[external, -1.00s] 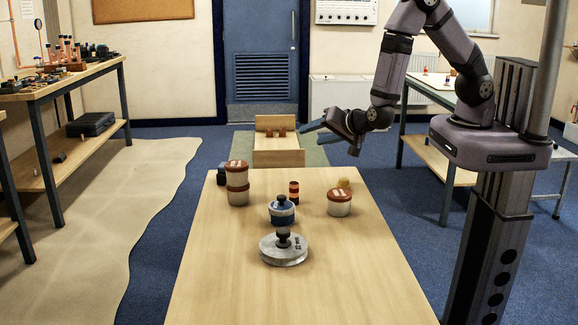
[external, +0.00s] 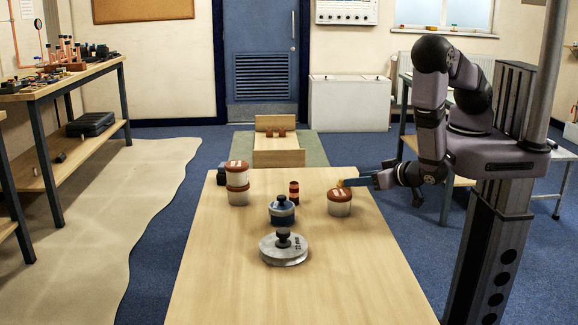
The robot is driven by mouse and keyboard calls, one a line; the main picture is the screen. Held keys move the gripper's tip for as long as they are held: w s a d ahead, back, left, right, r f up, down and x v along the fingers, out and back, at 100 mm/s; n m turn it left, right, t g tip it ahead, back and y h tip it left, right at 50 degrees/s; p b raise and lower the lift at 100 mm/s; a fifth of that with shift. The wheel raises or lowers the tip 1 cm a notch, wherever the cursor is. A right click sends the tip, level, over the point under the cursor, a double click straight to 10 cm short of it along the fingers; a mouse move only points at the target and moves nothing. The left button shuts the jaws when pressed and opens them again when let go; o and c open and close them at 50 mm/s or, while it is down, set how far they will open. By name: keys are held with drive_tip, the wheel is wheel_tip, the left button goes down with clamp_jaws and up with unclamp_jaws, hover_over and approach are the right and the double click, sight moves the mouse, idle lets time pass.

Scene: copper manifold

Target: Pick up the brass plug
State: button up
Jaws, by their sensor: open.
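The brass plug (external: 340,183) is a small yellow piece on the table's far right part, just behind a white tub with a brown lid. Only a bit of it shows in the external view; my gripper's fingers cover part of it. My gripper (external: 354,182) is open, held low and pointing left, with its fingertips at the plug. I cannot tell whether the plug is between the fingers or whether they touch it.
The lidded tub (external: 339,204) stands close in front of the fingers. A dark-and-red cylinder (external: 293,194), a blue pot (external: 282,214) and a round metal weight (external: 284,252) stand left of them. Stacked tubs (external: 237,188) are farther left. The table's front (external: 295,300) is clear.

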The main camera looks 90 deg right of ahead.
drive_tip(key=shift+s, duration=0.15)
drive_tip(key=shift+w+d+f, duration=0.2)
drive_tip(key=shift+w+d, duration=0.05)
drive_tip(key=shift+d, duration=0.15)
drive_tip(key=shift+w+d+f, duration=0.25)
drive_tip(key=shift+w+d, duration=0.1)
drive_tip(key=shift+p+x, duration=1.1)
drive_tip(key=shift+x, duration=1.5)
drive_tip(key=c, duration=0.9)
